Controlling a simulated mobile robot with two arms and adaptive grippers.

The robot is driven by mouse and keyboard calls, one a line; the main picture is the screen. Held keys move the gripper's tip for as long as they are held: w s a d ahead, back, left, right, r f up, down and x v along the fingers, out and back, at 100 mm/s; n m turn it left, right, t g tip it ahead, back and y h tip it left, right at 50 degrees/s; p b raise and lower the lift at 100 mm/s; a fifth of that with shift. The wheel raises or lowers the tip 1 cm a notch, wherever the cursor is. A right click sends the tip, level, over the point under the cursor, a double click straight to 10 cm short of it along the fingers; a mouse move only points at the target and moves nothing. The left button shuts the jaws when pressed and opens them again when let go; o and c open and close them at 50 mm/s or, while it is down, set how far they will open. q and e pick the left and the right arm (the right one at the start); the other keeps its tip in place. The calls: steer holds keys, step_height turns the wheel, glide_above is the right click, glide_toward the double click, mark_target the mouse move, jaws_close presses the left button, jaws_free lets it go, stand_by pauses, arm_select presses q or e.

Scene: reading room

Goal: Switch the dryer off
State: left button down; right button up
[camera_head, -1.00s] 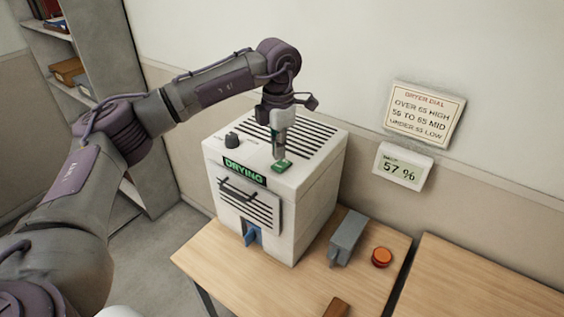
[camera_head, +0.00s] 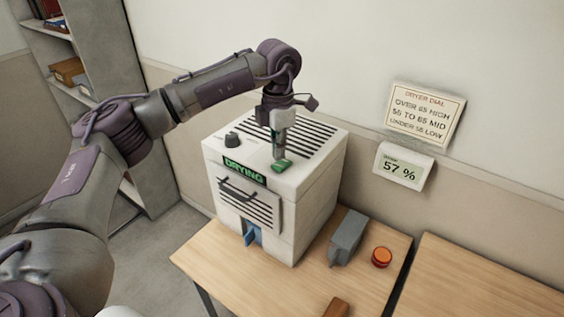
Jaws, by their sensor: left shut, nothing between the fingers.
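The dryer (camera_head: 317,213) is a white box on the wooden table, with a slotted top. Its front display (camera_head: 245,171) is lit green and reads DRYING. A green button (camera_head: 284,167) lies on the top near the front right edge. A dark dial (camera_head: 232,139) sits on the top at the left. My left gripper (camera_head: 279,157) is shut and empty, pointing down right at the green button. The fingertips look to be on it or just above it; I cannot tell which. My right gripper is not in view.
A grey box-shaped object (camera_head: 347,238) and an orange-red round button (camera_head: 381,257) stand right of the dryer. A brown block (camera_head: 336,308) lies at the table's front. The wall has a dial sign (camera_head: 425,114) and a 57 % readout (camera_head: 402,167). Shelves (camera_head: 107,82) stand left.

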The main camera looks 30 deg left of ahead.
mark_target(279, 165)
arm_select(q)
steer(key=shift+f+b, duration=0.95)
steer(key=shift+f, duration=0.5)
stand_by(0.5)
steer(key=shift+r, duration=0.15)
steer(key=shift+r+p, duration=0.8)
steer(key=shift+r, duration=0.1)
steer(key=shift+r+p, duration=1.55)
steer(key=shift+r, duration=0.95)
